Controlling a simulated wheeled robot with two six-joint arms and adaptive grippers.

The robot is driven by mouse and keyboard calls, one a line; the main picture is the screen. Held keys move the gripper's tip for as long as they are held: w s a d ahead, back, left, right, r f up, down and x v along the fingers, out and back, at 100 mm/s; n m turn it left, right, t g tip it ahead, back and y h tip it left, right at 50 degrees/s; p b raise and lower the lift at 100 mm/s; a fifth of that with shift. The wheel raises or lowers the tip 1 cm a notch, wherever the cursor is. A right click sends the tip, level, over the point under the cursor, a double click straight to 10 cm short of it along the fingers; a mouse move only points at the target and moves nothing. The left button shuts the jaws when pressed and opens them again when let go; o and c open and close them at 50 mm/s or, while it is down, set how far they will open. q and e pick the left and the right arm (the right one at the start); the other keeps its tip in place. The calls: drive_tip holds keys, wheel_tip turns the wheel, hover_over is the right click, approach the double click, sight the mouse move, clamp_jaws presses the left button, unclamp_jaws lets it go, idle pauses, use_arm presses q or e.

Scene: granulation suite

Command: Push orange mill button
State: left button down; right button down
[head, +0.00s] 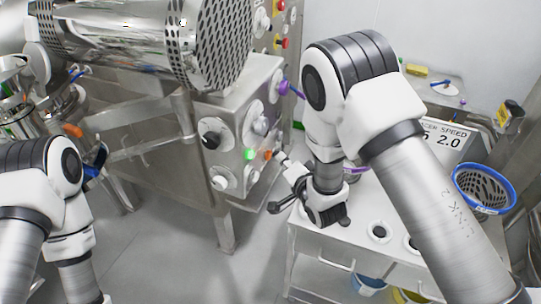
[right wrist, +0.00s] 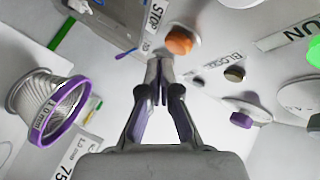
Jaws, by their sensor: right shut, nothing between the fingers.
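The orange mill button (head: 268,154) is on the steel machine's control panel, beside a green button (head: 250,153). In the right wrist view the orange button (right wrist: 179,40) is next to a STOP label. My right gripper (head: 281,159) is shut and empty, its tips just to the right of the orange button in the head view. In the right wrist view its closed fingertips (right wrist: 160,62) are just below and left of the button. I cannot tell whether they touch it. My left arm is at the lower left; its gripper is out of view.
The panel also carries a black knob (head: 210,134). A white-topped cart (head: 300,246) stands below my right arm, with a blue-rimmed basket (head: 455,178) to the right. A purple-rimmed sieve (right wrist: 45,138) is at left in the right wrist view. Open floor lies left of the cart.

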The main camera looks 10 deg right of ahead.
drive_tip(key=shift+a, duration=0.15)
drive_tip(key=shift+w+a, duration=0.2)
drive_tip(key=shift+a, duration=0.05)
drive_tip(key=shift+w+a, duration=0.3)
drive_tip(key=shift+a, duration=0.05)
idle(0.8)
drive_tip(key=shift+s+d, duration=0.5)
drive_tip(key=shift+d, duration=0.25)
drive_tip(key=s+d, duration=0.2)
drive_tip(key=d, duration=0.2)
drive_tip(key=shift+s+d+b, duration=0.1)
drive_tip(key=shift+s+b, duration=0.3)
idle(0.6)
